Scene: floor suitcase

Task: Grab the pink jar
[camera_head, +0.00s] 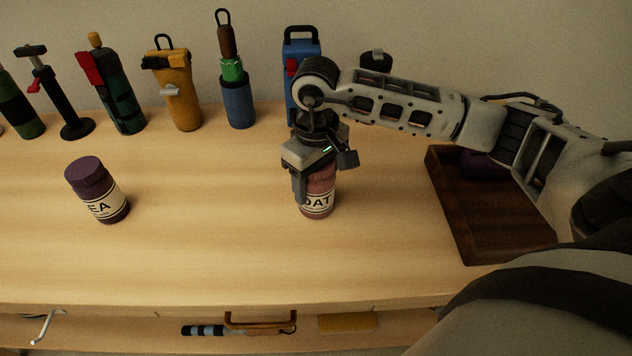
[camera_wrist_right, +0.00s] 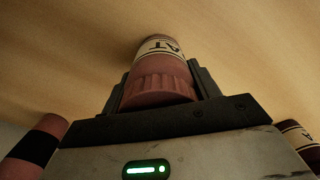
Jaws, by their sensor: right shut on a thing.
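The pink jar (camera_head: 318,204) stands on the wooden table near the middle of the head view, with a pale label reading "OAT". My right gripper (camera_head: 316,185) comes down on it from above and is shut on it, with its fingers on either side of the lid. In the right wrist view the jar's ribbed pink lid (camera_wrist_right: 158,88) sits between the two fingers, and the label shows beyond it. Part of the jar is hidden behind the gripper in the head view. My left gripper is not in view.
A purple jar (camera_head: 97,190) labelled "EA" stands to the left. A dark wooden tray (camera_head: 490,235) lies at the right, with a dark purple thing partly hidden in it. Several tools and bottles line the back wall, including a yellow one (camera_head: 181,100). The table's front left is clear.

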